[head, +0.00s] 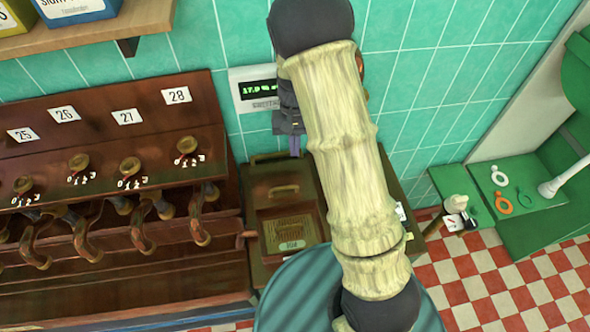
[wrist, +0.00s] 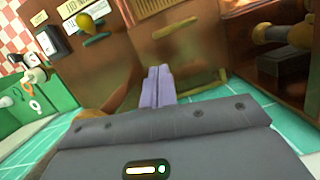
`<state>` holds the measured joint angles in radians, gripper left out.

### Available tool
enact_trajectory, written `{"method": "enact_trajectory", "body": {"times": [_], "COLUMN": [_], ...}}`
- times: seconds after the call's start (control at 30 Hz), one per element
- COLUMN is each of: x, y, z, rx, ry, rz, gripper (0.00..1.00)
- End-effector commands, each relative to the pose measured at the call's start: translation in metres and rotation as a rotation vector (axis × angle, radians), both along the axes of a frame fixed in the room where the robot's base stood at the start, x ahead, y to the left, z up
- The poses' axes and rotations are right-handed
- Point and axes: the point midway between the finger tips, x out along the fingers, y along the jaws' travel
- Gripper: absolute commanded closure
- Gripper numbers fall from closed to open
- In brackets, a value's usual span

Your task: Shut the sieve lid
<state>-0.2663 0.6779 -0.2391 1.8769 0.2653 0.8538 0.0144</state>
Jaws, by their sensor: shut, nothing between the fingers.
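A brown-green metal box (head: 258,215) stands right of the tap rack in the head view. Its top has a handle (head: 284,190) and a second bar handle (head: 270,157) near the wall; a grille (head: 292,232) with a green tag is on its front. The wrist view shows the same box (wrist: 165,55) with both handles. I cannot tell which panel is the sieve lid or how far it is open. My gripper (head: 295,145) is shut and empty, its purple fingers (wrist: 157,72) pointing at the box near its wall side. I cannot tell whether they touch it.
A brown rack (head: 100,130) with numbered taps stands left of the box. A labelled brown unit (wrist: 85,75) with a yellow knob is on the other side, mostly behind my arm in the head view. Tiled wall behind; green bench (head: 520,195) at right, checkered floor between.

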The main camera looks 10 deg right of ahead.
Motion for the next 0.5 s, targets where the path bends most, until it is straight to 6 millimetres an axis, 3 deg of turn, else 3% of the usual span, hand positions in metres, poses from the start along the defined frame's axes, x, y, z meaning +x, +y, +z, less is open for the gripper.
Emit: {"method": "enact_trajectory", "body": {"times": [0.23, 0.5], "x": [-0.005, -0.016], "y": [0.0, 0.001], "z": [-0.016, -0.058], "rx": [0.0, -0.001], "ry": [0.004, 0.006], "rz": [0.001, -0.001], "gripper": [1.0, 1.0]}}
